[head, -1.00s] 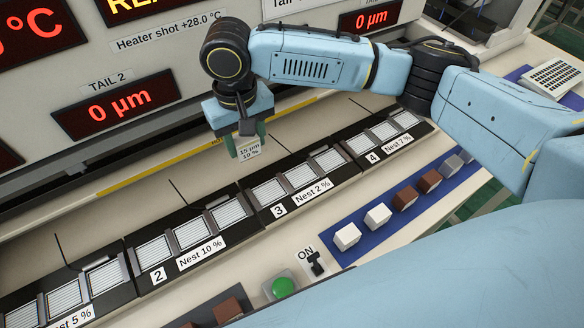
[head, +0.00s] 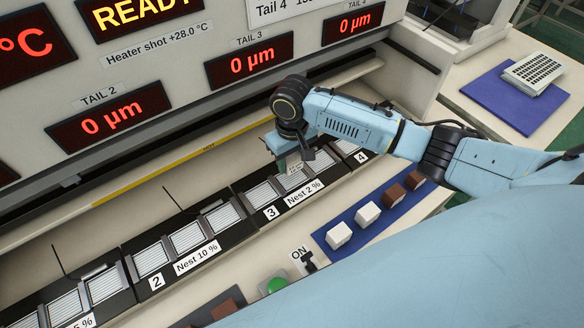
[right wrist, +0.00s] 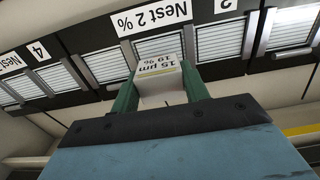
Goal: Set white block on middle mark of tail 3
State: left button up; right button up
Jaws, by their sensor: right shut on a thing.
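My right gripper (head: 292,166) is shut on the white block (right wrist: 160,84). The block's label reads "15 µm 19 %", upside down in the right wrist view, between the two green fingers. In the head view the block is small and partly hidden by the gripper. Tail 3 is the black nest labelled "3" and "Nest 2 %" (head: 304,193), with three pale ribbed pads. The gripper and block are at its middle pad, with the left pad (head: 262,195) and right pad (head: 319,165) bare. I cannot tell whether the block touches the pad. My left gripper is out of view.
Tail 2 (head: 197,257) lies to the left and tail 4 (head: 362,157) to the right. A blue strip (head: 352,243) in front carries white blocks (head: 338,235) and brown blocks. A green button (head: 275,284) and an ON switch (head: 309,261) stand nearer. Display panels rise behind.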

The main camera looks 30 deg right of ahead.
aim_at(292, 168)
jog(key=shift+f, duration=1.8)
jog(key=shift+f, duration=0.2)
jog(key=o, duration=1.2)
jog(key=shift+r, duration=0.15)
notch_tip(292, 168, up, 12)
jog(key=shift+r+p, duration=0.1)
jog(key=shift+p, duration=0.4)
